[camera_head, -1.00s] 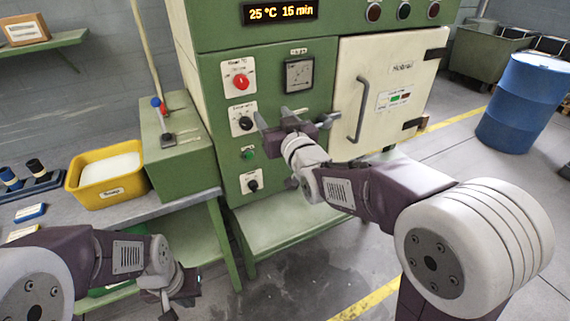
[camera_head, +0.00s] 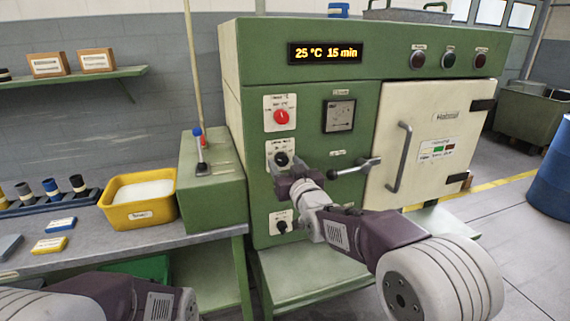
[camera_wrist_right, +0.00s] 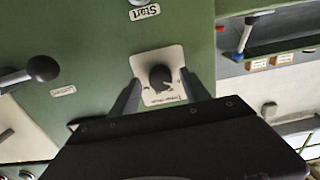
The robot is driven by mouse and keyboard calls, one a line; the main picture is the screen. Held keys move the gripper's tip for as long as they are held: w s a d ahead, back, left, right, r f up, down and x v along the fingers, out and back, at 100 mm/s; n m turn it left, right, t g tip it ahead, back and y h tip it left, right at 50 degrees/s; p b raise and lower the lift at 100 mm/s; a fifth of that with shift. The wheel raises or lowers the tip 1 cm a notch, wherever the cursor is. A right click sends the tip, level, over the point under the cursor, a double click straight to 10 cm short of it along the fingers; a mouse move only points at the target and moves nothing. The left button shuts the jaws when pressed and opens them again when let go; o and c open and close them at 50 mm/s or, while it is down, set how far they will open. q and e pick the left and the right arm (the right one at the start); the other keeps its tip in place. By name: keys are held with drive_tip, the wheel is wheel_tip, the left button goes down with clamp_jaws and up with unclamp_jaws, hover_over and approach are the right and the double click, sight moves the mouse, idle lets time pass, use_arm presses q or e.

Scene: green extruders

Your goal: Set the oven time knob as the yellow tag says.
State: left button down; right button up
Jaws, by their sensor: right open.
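The green oven (camera_head: 350,200) shows "25 °C 15 min" on its display (camera_head: 325,53). A red knob (camera_head: 281,117) sits above a black knob (camera_head: 281,159); another black knob (camera_head: 282,226) is lower down. The plate lettering is too small to read surely. My right gripper (camera_head: 290,170) is open at the middle black knob. In the right wrist view, its fingers (camera_wrist_right: 160,80) stand on either side of that knob (camera_wrist_right: 160,77), apart from it. A yellow tag (camera_head: 50,245) lies on the bench, its writing unreadable. My left gripper is out of view.
A lever handle (camera_head: 355,168) projects just right of my right gripper. The cream door (camera_head: 430,140) is closed. A yellow bin (camera_head: 139,214) and a blue tag (camera_head: 60,224) sit on the bench at left. A green box with a joystick (camera_head: 200,168) stands beside the oven.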

drive_tip(key=shift+w+a, duration=0.15)
drive_tip(key=shift+w, duration=0.1)
clamp_jaws()
